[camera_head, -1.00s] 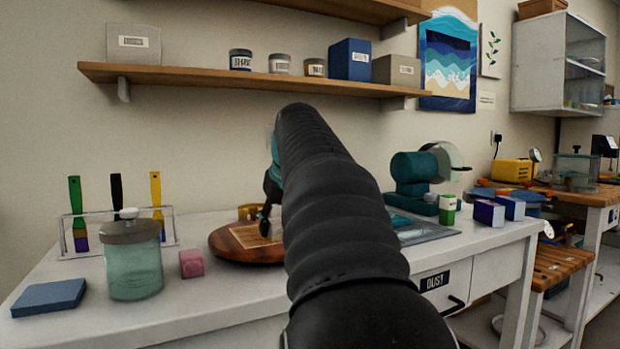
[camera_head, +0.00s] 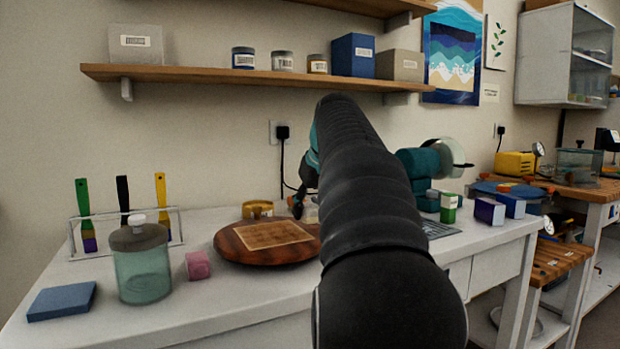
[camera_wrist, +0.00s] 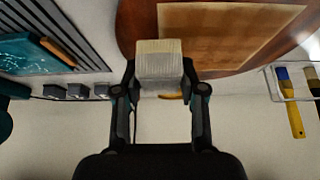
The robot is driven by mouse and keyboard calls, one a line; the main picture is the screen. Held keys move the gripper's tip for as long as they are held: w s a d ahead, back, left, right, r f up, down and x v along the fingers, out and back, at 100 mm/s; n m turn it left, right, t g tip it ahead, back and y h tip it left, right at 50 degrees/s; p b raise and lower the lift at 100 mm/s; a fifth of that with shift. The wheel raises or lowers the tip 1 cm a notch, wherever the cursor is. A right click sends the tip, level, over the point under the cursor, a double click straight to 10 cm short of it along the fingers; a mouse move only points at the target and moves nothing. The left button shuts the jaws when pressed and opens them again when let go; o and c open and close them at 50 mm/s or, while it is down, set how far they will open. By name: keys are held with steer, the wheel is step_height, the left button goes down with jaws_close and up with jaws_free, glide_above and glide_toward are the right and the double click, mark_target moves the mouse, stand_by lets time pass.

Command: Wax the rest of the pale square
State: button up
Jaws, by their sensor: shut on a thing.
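The round dark wooden board (camera_head: 225,243) lies on the white bench. The square (camera_head: 264,235) on it is tan, with a thin paler border; it also shows in the wrist view (camera_wrist: 220,38), mostly darker tan with a pale strip along its edge. My gripper (camera_wrist: 160,80) is shut on a pale grey block (camera_wrist: 160,62), which partly overlaps the board's edge in the wrist view. In the head view my gripper (camera_head: 298,206) is at the board's right side, partly hidden by my arm. Whether the block touches anything is unclear.
A brass tin (camera_head: 257,209) stands behind the board. To the left are a pink cube (camera_head: 198,265), a lidded glass jar (camera_head: 142,275), a blue slab (camera_head: 62,300) and a rack of brushes (camera_head: 75,238). Small boxes (camera_head: 489,211) stand at the right.

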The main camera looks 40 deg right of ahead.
steer(key=shift+r, duration=2.55)
